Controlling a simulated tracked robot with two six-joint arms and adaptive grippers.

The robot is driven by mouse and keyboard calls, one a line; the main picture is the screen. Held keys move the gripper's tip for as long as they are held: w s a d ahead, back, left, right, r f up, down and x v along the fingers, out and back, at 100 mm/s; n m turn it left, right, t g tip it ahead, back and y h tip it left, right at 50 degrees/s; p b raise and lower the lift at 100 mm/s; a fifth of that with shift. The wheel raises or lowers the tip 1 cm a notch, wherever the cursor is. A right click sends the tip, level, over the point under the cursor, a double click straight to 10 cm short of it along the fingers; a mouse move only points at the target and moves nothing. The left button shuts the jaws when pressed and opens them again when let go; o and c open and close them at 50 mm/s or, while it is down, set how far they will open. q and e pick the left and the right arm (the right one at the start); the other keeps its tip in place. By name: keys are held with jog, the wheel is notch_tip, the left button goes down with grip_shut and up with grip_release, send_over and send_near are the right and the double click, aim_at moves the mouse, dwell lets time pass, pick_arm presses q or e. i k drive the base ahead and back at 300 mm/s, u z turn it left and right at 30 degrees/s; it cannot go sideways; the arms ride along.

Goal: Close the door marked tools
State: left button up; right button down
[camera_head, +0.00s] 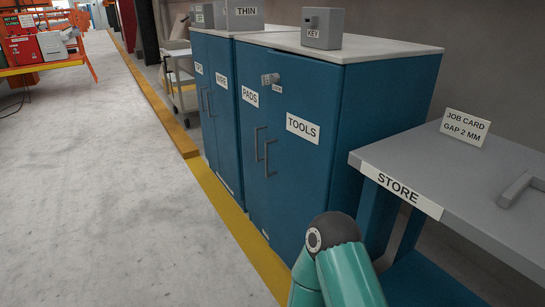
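The door marked tools (300,172) is a blue cabinet door with a white TOOLS label (303,128) and a grey vertical handle (270,158). It stands at the right end of the cabinet front, beside the door marked pads (249,135). Part of my teal arm (350,265) rises at the bottom and hides the door's lower right corner. Neither of my grippers is in view.
A grey-topped store table (470,175) stands close to the right of the cabinet, with a job card (465,127) on it. A key box (323,28) sits on the cabinet top. The floor (90,180) to the left is clear beyond a yellow strip (238,225).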

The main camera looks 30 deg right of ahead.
aim_at(303, 107)
jog(key=z, duration=0.45)
jog(key=i, duration=1.15)
jog(key=u, duration=0.3)
